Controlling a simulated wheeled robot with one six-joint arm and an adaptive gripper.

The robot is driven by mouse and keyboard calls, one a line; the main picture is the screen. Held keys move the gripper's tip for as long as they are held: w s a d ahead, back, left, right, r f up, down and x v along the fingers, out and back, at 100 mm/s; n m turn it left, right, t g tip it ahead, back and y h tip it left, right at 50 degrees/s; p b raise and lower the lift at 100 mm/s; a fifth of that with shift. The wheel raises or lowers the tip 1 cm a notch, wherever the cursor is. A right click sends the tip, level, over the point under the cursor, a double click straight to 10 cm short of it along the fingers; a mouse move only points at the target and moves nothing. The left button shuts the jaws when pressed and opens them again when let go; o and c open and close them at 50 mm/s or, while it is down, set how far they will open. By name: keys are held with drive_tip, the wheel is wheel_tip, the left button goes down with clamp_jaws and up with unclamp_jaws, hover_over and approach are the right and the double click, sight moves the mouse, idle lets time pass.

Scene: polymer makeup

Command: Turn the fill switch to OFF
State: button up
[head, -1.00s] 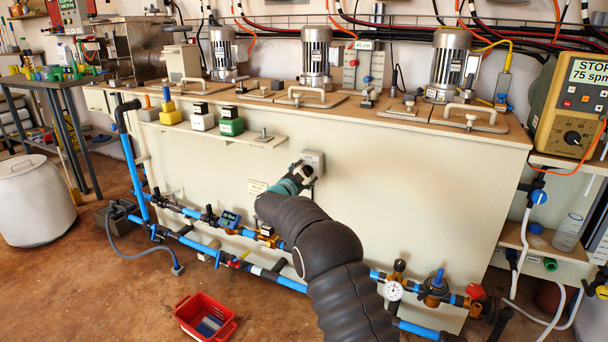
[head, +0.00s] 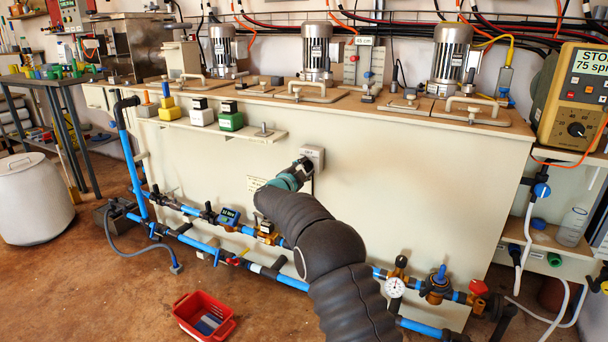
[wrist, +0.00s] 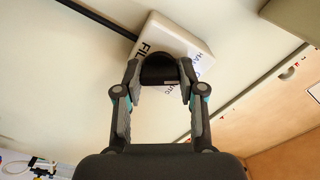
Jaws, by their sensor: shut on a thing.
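The fill switch is a pale box (head: 316,154) on the front of the long cream tank cabinet, with a dark cable running from it. In the wrist view the box (wrist: 187,40) shows printed letters, partly hidden, beginning "FIL". Its round black knob (wrist: 159,70) sits between my fingertips. My gripper (wrist: 160,76) is shut on the knob, one finger on each side. I cannot tell which position the knob points to.
Blue pipes with valves (head: 229,216) run low along the cabinet (head: 420,190). A small shelf (head: 245,134) with coloured pumps sticks out left of the switch. A red crate (head: 204,318) lies on the floor. Right of the switch the cabinet front is clear.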

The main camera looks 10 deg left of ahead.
drive_tip(key=m+b, duration=0.3)
drive_tip(key=m, duration=0.1)
drive_tip(key=shift+f, duration=0.15)
drive_tip(key=shift+m+b, duration=0.7)
drive_tip(key=shift+m, duration=0.5)
drive_tip(key=o, duration=1.1)
drive_tip(key=shift+o, duration=0.2)
drive_tip(key=v, duration=1.2)
